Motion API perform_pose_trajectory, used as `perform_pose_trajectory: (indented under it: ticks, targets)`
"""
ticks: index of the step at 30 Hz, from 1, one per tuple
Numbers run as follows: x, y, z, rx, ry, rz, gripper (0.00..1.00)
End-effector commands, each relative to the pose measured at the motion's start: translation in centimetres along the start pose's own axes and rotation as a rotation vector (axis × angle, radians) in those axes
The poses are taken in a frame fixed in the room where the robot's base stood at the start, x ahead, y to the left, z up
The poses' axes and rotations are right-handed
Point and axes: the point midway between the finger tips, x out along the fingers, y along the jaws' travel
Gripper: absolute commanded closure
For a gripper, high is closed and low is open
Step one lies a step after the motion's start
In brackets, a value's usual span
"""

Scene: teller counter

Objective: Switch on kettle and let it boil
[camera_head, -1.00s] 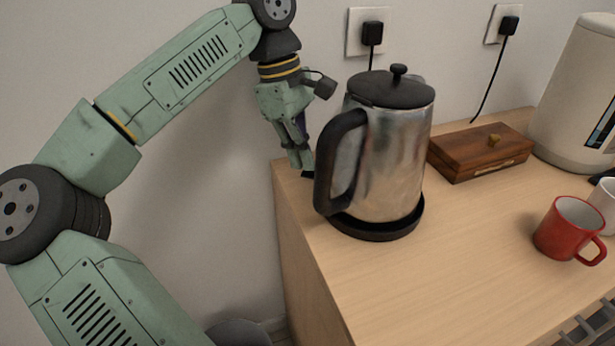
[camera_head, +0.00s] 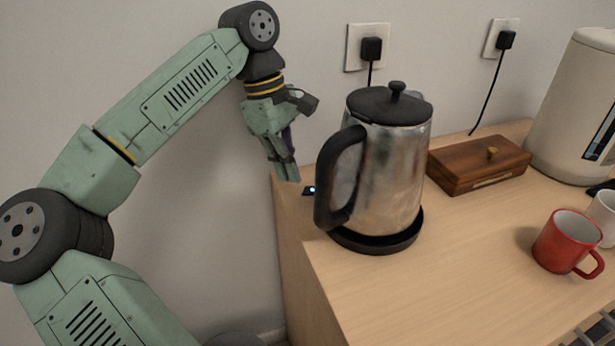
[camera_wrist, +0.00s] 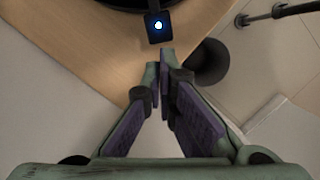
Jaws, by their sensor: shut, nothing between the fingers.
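The kettle (camera_head: 390,180) is brushed metal with a black lid and a black handle on its left side. It stands upright on its round black base (camera_head: 385,238) on the wooden counter. A small black switch tab (camera_head: 309,190) sticks out at the left of the base and shows a lit blue-white light. The wrist view shows the same switch (camera_wrist: 158,27) with its light glowing, just beyond my fingertips. My gripper (camera_head: 288,178) is shut and empty, pointing down at the counter's left edge, a little apart from the switch. No steam shows.
A wooden box (camera_head: 478,165) lies behind and right of the kettle. A red mug (camera_head: 566,240) and a white mug (camera_head: 604,212) stand at the right, near a tall cream appliance (camera_head: 580,110). Two plugs (camera_head: 371,48) sit in wall sockets. The counter front is clear.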

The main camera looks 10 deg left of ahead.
Motion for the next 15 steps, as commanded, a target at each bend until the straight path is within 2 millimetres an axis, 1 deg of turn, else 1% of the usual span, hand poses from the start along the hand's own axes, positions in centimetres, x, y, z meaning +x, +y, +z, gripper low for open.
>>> perform_pose_trajectory:
  ticks: [8, 10, 13, 15]
  targets:
    - [-0.1, 0.0, -0.1, 0.001, 0.0, -0.001, 1.0]
    - [-0.3, 0.0, -0.1, 0.001, 0.001, 0.0, 1.0]
    - [-1.4, 0.1, 0.2, 0.0, 0.002, 0.001, 1.0]
    - [-2.6, 0.1, 0.5, 0.001, 0.002, 0.002, 1.0]
